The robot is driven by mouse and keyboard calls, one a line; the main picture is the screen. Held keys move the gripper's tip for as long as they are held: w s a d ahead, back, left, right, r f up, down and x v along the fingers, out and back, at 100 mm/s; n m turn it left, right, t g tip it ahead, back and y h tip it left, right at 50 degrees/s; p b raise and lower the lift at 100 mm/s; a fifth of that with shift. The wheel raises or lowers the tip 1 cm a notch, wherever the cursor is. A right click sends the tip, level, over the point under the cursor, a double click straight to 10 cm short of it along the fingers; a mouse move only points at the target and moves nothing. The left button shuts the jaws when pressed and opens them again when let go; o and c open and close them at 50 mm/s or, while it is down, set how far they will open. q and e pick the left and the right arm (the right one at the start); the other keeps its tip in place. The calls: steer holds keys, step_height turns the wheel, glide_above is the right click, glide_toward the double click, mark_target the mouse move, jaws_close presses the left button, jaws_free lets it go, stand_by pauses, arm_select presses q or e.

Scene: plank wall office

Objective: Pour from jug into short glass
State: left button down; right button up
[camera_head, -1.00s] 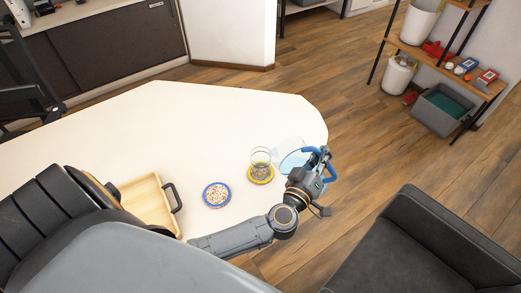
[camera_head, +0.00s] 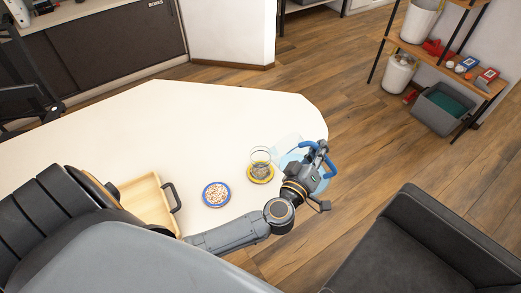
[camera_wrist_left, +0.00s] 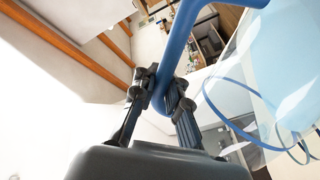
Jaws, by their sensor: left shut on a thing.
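The clear jug (camera_head: 290,152) has a blue handle (camera_head: 331,163) and is tilted, its body on the left of my left gripper (camera_head: 317,168). The left gripper is shut on the handle, beyond the table's right edge. In the left wrist view the fingers (camera_wrist_left: 163,98) close around the blue handle (camera_wrist_left: 178,52), and the clear jug body (camera_wrist_left: 275,75) with its blue rim is at the right. The short glass (camera_head: 260,155) stands upright on a yellow coaster (camera_head: 261,180), just left of the jug in the picture. I cannot tell whether liquid flows. My right gripper is out of view.
A blue-rimmed coaster (camera_head: 216,194) lies left of the glass on the white table (camera_head: 150,115). A wooden tray (camera_head: 144,200) with a dark handle is farther left. A dark armchair (camera_head: 415,245) stands at lower right. The table's far middle is clear.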

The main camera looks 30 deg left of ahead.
arm_select(q)
steer(key=shift+s+r, duration=0.1)
steer(key=shift+r, duration=0.15)
steer(key=shift+w+a, duration=0.2)
steer(key=shift+s+r+n, duration=0.2)
steer(key=shift+r+n, duration=0.1)
steer(key=shift+w+a+r, duration=0.1)
steer(key=shift+w+a, duration=0.1)
steer(key=shift+a, duration=0.05)
steer(key=shift+s+r, duration=0.15)
steer(key=shift+s, duration=0.05)
steer(key=shift+w+a+n, duration=0.15)
steer(key=shift+n, duration=0.15)
steer(key=shift+r+b, duration=0.15)
steer(key=shift+b, duration=0.15)
steer(key=shift+a, duration=0.1)
